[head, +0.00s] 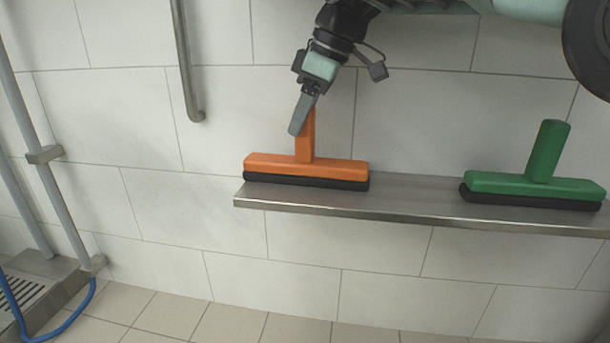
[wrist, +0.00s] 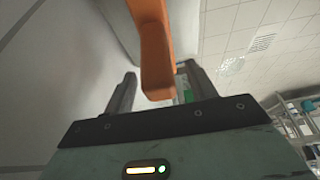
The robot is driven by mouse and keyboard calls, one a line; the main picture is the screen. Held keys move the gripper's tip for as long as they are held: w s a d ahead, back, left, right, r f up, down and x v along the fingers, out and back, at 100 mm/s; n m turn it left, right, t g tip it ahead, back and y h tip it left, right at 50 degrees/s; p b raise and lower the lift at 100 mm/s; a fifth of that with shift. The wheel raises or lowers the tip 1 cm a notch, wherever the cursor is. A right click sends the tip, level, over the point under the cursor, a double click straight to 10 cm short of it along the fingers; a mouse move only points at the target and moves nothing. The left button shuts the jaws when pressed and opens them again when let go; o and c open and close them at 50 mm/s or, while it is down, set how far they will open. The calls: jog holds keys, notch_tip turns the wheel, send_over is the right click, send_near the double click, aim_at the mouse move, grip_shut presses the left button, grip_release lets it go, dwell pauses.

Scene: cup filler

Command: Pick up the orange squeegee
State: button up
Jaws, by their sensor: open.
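The orange squeegee (head: 305,166) stands upright on its black rubber edge at the left end of a metal shelf, its handle pointing up. My gripper (head: 298,130) is at the upper part of the handle, and a finger hides part of it in the head view. In the wrist view my gripper (wrist: 154,82) is open, with the end of the orange handle (wrist: 156,68) between its two fingers. Clear space shows between the left finger and the handle. The handle is nearer the right finger; I cannot tell whether they touch.
The metal shelf (head: 415,210) runs along a tiled wall close behind. A green squeegee (head: 535,184) stands further right on it. A vertical metal rail (head: 186,65) is on the wall to the left. The shelf between the squeegees is clear.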

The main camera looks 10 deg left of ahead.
jog(key=shift+a+f, duration=0.25)
jog(key=shift+f, duration=0.35)
jog(key=shift+r, duration=0.1)
grip_shut()
jog(key=shift+r, duration=0.2)
